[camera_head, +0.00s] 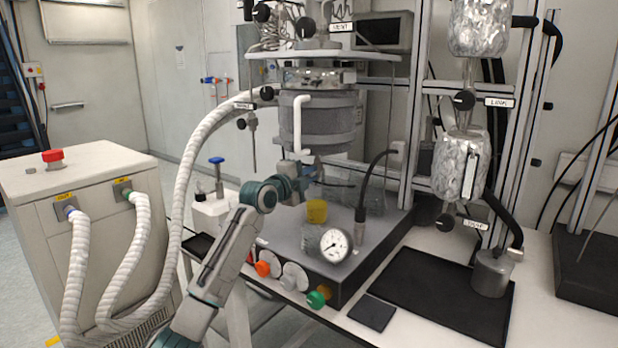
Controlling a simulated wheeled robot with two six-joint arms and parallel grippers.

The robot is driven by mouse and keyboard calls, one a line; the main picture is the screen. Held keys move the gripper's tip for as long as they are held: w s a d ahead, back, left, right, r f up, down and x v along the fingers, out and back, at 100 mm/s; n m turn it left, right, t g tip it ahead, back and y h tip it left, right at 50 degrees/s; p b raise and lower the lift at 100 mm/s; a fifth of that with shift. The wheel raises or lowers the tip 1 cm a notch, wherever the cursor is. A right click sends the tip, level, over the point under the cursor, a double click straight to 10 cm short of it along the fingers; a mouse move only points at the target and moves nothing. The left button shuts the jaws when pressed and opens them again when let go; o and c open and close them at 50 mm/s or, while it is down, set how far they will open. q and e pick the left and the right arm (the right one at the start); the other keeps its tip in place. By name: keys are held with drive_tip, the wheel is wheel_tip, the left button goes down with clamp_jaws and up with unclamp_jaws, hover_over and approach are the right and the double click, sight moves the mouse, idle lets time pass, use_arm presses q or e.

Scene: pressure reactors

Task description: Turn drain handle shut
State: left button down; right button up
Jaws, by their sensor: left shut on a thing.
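The reactor vessel (318,122) is a grey jacketed cylinder hung in a metal frame, with its bottom outlet just above the stand. My left arm rises from the bottom of the camera_head view, and my left gripper (309,169) is right under the vessel. It is shut on the drain handle at the outlet; the fingers and the dark wrist hide most of the handle, so its angle cannot be told. My right gripper is not in view.
A white hose (188,170) curves beside my arm from the chiller (78,190). A black tray (440,290) lies at right.

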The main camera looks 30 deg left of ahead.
use_arm(q)
drive_tip(key=shift+f+m, duration=0.2)
drive_tip(key=shift+m, duration=0.5)
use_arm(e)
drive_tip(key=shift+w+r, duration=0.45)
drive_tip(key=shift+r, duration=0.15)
use_arm(q)
drive_tip(key=c, duration=1.5)
unclamp_jaws()
drive_tip(key=shift+o, duration=0.2)
